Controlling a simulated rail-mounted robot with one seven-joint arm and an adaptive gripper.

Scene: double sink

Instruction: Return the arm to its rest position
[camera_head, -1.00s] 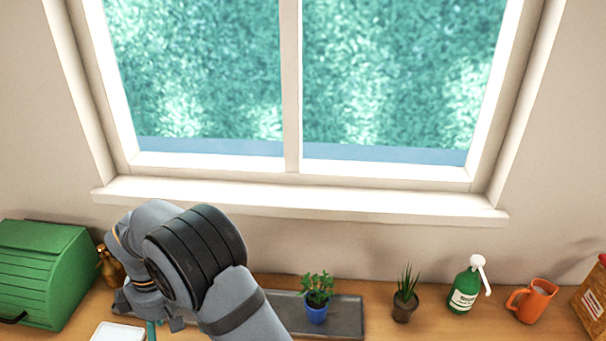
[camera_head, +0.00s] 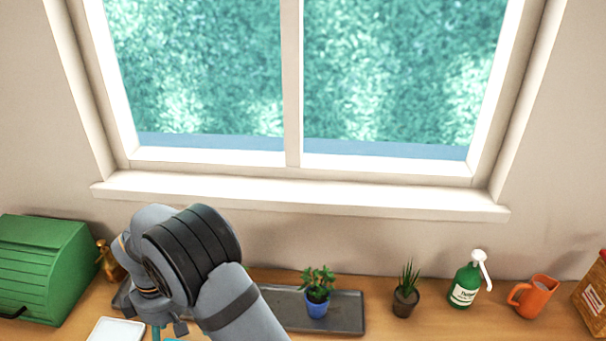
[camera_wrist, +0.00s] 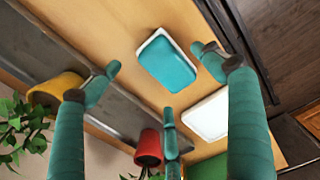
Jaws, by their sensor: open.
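My gripper (camera_wrist: 158,78) has teal fingers, spread apart with nothing between them, in the wrist view. Beyond the fingertips a teal rectangular thing with a pale rim (camera_wrist: 167,64) lies on the wooden counter (camera_wrist: 110,20), apart from the fingers. In the head view my arm (camera_head: 190,255) reaches down at the lower left over the counter. Only small teal bits of the gripper show there, at the bottom edge; the rest is hidden or out of frame.
A white flat thing (camera_wrist: 207,115) lies near the right finger. A yellow pot (camera_wrist: 58,92) with a plant is by the left finger, and a red pot (camera_wrist: 148,148) is beside the middle finger. The green box (camera_head: 45,270), blue pot (camera_head: 317,308), green bottle (camera_head: 465,285) and orange mug (camera_head: 533,297) line the counter.

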